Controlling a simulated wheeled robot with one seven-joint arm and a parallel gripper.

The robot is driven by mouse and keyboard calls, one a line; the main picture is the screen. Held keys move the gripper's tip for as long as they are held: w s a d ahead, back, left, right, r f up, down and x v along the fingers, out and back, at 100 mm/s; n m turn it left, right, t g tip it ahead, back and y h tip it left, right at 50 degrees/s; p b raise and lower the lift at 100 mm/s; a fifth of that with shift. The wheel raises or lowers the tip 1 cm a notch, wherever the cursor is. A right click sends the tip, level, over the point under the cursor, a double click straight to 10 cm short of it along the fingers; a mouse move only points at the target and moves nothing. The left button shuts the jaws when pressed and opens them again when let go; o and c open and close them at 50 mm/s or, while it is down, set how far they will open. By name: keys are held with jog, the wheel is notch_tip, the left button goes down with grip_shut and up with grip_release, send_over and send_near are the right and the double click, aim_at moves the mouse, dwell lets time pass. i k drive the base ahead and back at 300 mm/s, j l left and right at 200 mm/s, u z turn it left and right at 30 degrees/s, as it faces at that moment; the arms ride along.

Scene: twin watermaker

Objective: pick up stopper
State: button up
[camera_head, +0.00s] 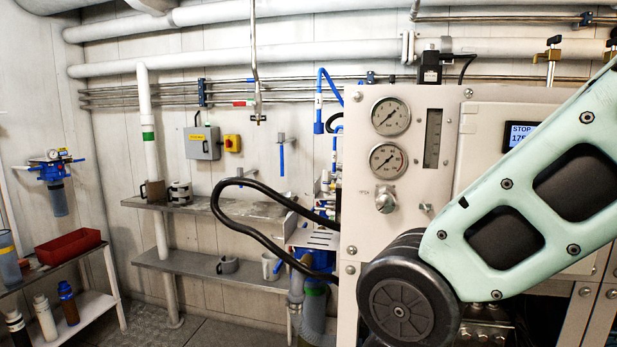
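I cannot make out a stopper for certain in the head camera view. Small items that I cannot identify stand on the upper steel shelf (235,212): a dark brown one (154,192) and a pale one with dark bands (180,192). My gripper is outside the view. Only a mint-green link and a dark round joint of my arm show at the right, covering part of the machine panel.
A panel (405,260) with two gauges stands right of centre. A black hose (262,237) loops left from it, across the upper shelf. Mugs (228,265) sit on the lower shelf (200,268). A red bin (68,246) and bottles (68,302) occupy the left rack.

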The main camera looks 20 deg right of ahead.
aim_at(326, 172)
jog(key=i+j, duration=0.15)
jog(key=j, duration=0.2)
jog(key=i+j+z, duration=0.15)
jog(key=j, duration=0.25)
jog(key=i+j, duration=0.15)
jog(key=j, duration=0.2)
jog(key=i+j+z, duration=0.1)
jog(key=j, duration=0.3)
jog(key=i+j+z, duration=0.1)
jog(key=i+j, duration=0.15)
jog(key=i, duration=0.2)
jog(key=i+j+z, duration=0.15)
jog(key=i+j, duration=0.15)
jog(key=i, duration=0.2)
